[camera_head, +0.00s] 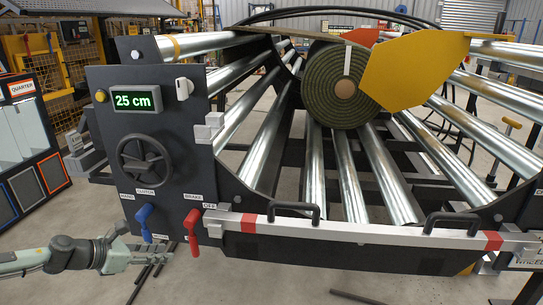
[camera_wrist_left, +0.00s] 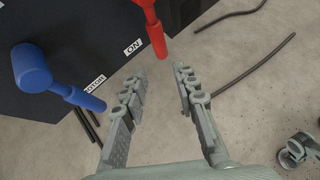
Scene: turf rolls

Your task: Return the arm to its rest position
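My left arm comes in low at the left of the head view. Its left gripper (camera_head: 122,258) is below the control panel (camera_head: 108,90), near the blue lever (camera_head: 144,223) and the red lever (camera_head: 193,231). In the left wrist view the left gripper (camera_wrist_left: 163,84) has its two fingers apart with nothing between them. The blue lever (camera_wrist_left: 50,78) is to the left of the fingers there, and the red lever (camera_wrist_left: 150,28) is beyond them; neither is between the fingers. My right gripper is not in view.
A turf roll (camera_head: 340,88) lies on the metal rollers (camera_head: 352,190), beside a yellow plate (camera_head: 412,70). The panel has a handwheel (camera_head: 145,161) and a display (camera_head: 136,100) reading 25 cm. A white bar (camera_head: 345,231) crosses the machine's front. Dark rods lie on the floor.

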